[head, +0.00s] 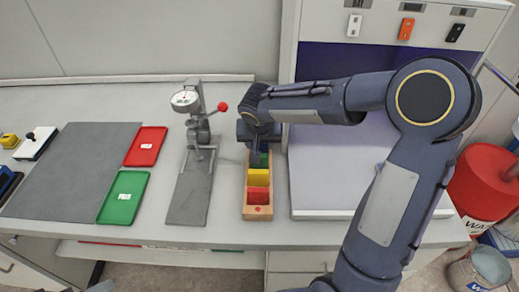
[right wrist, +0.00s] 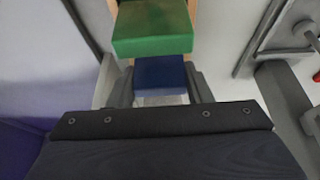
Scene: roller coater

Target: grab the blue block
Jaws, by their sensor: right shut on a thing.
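The blue block (right wrist: 160,75) shows in the right wrist view between the two fingers of my right gripper (right wrist: 163,90), which is shut on it. In the head view my right gripper (head: 256,150) points down over the far end of a wooden tray (head: 258,213) and hides the blue block there. The green block (right wrist: 152,28) is right beside the blue one; whether they touch I cannot tell. My left gripper is not in view.
The tray also holds a yellow block (head: 258,177) and a red block (head: 257,196). A dial gauge stand (head: 190,190) is close on the left, with a red tray (head: 146,147) and a green tray (head: 123,198) beyond. A white cabinet (head: 320,190) stands on the right.

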